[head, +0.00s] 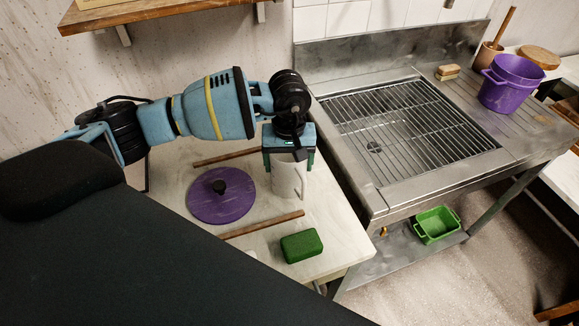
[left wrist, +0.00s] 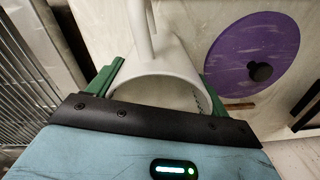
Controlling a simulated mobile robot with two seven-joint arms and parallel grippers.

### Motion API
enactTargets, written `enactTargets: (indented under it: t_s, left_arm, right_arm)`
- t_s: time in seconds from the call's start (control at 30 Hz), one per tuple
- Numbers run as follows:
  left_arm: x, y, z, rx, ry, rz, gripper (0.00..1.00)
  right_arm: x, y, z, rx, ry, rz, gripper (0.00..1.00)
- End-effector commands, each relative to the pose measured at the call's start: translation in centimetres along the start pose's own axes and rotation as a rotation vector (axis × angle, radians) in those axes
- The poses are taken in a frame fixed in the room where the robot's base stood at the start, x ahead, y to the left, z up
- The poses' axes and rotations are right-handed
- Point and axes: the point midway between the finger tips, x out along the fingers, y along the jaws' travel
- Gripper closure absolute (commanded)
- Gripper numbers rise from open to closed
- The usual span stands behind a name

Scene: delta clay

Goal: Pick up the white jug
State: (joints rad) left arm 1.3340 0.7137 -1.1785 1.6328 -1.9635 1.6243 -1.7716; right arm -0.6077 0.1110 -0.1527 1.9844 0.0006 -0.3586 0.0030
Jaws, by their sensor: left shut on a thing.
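The white jug (head: 288,180) stands on the pale table beside the purple lid, with its handle toward the right. It also shows in the left wrist view (left wrist: 172,62), where its open rim lies between the green fingers. My left gripper (head: 289,165) comes from above and is shut on the jug's upper part, one finger on each side. In the left wrist view my left gripper (left wrist: 160,85) hides part of the rim. Whether the jug's base touches the table is hard to tell. My right gripper is not in view.
A purple lid (head: 213,205) with a black knob lies left of the jug. A green sponge (head: 302,246) and wooden sticks (head: 262,224) lie nearby. A metal sink with a rack (head: 410,130) stands to the right, with a purple pot (head: 507,88) at its far end.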

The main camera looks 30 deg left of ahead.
Motion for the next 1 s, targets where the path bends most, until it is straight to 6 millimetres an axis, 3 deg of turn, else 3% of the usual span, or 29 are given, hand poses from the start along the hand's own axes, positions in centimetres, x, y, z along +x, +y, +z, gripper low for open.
enactTargets:
  t_s: [0.17, 0.6, 1.0]
  left_arm:
    - [-1.9, 0.0, -0.1, 0.0, 0.004, 0.003, 0.46]
    - [-9.0, 0.0, -0.1, 0.0, 0.001, 0.002, 0.46]
    - [-10.0, -0.1, 0.0, 0.0, 0.001, 0.001, 0.46]
  right_arm:
    - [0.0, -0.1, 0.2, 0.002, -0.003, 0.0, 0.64]
    - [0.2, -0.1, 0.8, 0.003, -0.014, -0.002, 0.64]
    - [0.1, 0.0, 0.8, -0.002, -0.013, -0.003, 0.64]
